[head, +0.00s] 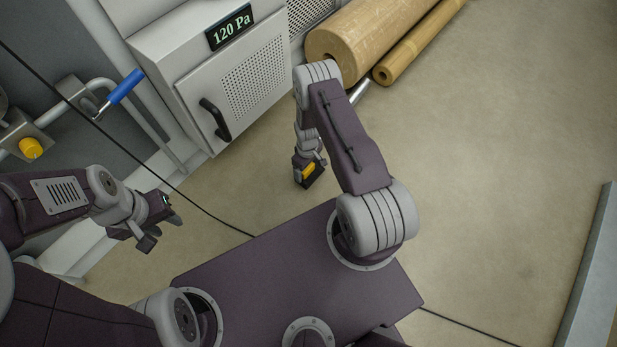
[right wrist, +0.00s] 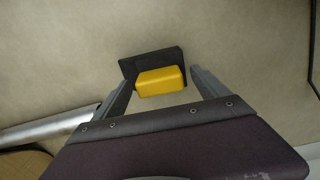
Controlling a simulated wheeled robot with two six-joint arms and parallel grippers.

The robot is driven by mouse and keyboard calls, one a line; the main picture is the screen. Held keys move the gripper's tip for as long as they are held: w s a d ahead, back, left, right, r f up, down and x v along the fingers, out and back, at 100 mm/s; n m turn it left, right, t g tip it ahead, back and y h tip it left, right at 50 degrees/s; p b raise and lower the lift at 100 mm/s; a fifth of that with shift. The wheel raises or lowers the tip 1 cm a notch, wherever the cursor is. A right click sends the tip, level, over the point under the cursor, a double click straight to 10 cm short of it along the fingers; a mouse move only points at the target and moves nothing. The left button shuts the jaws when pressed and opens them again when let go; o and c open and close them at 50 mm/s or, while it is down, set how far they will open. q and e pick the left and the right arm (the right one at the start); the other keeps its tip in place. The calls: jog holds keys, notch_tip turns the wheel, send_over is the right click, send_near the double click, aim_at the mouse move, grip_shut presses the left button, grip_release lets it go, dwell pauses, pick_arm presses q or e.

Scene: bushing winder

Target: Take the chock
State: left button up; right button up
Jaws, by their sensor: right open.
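The chock is a yellow block (right wrist: 160,80) with a flat black part (right wrist: 154,62), on the beige floor in the right wrist view. In the head view its yellow part (head: 308,171) shows low beside the cabinet, partly hidden by my right gripper (head: 307,162). In the right wrist view my right gripper (right wrist: 163,78) is open, with one finger to each side of the yellow block. A gap shows at the right finger; contact at the left one is unclear. My left gripper (head: 161,230) is open and empty at the left.
A grey cabinet (head: 222,75) with a 120 Pa display (head: 229,27) and black handle (head: 214,119) stands behind. Brown rolls (head: 365,35) lie at the back. A blue lever (head: 125,86) and yellow knob (head: 30,148) are at left.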

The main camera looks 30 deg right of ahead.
jog(key=shift+f, duration=0.15)
pick_arm(q)
jog(key=shift+f, duration=0.1)
pick_arm(e)
grip_shut()
